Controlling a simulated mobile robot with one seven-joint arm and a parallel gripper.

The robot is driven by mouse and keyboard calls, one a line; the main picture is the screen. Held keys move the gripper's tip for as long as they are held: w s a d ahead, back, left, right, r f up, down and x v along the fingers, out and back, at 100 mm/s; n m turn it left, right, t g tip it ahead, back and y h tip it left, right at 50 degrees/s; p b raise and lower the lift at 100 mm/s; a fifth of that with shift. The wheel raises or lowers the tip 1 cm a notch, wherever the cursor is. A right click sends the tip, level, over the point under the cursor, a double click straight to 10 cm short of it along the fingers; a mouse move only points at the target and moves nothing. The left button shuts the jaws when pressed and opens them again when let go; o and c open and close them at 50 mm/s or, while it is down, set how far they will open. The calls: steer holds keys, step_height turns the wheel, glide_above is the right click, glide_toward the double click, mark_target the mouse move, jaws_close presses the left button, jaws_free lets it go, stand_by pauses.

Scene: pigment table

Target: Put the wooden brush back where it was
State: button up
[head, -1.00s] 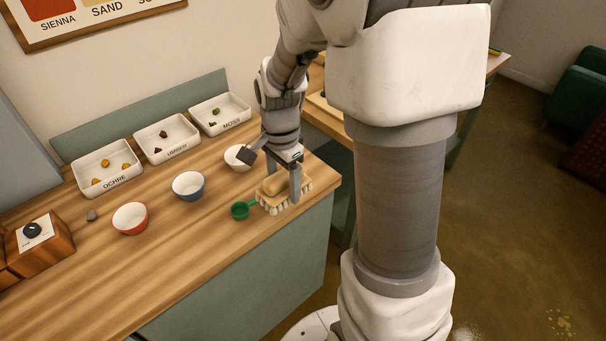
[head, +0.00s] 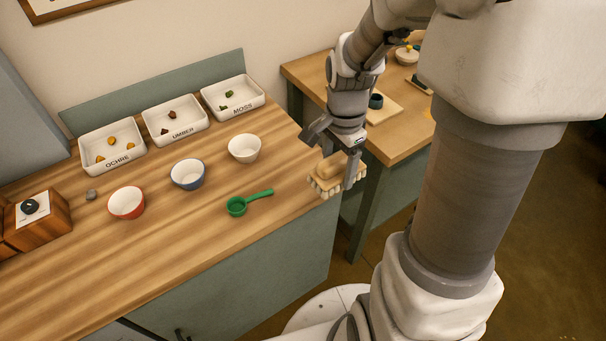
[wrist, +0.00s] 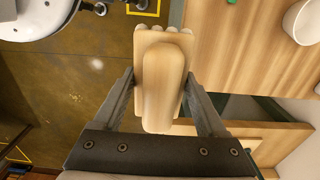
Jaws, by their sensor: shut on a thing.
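The wooden brush (head: 328,180) has a pale block, a rounded handle and stubby light bristles pointing down. My gripper (head: 338,168) is shut on it and holds it at the right end of the pigment table, near the corner. In the wrist view the brush (wrist: 163,85) sits between my two fingers (wrist: 160,100), its handle facing the camera. There the floor shows to the left of the brush and the tabletop to the right, so it is at or past the table's edge. I cannot tell its exact height.
A green scoop (head: 237,206) lies on the pigment table (head: 190,240). Red (head: 126,203), blue (head: 188,174) and white (head: 244,148) bowls stand behind it, before trays labelled ochre, umber and moss (head: 232,97). A second wooden table (head: 400,140) stands right, across a gap.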

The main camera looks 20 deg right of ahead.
glide_above(298, 181)
step_height(298, 181, down, 7)
steer(key=shift+r, duration=0.1)
steer(key=shift+f, duration=2.05)
steer(key=shift+f, duration=0.25)
steer(key=o, duration=1.2)
steer(key=shift+r, duration=0.1)
steer(key=shift+o, duration=0.2)
steer(key=shift+r, duration=0.1)
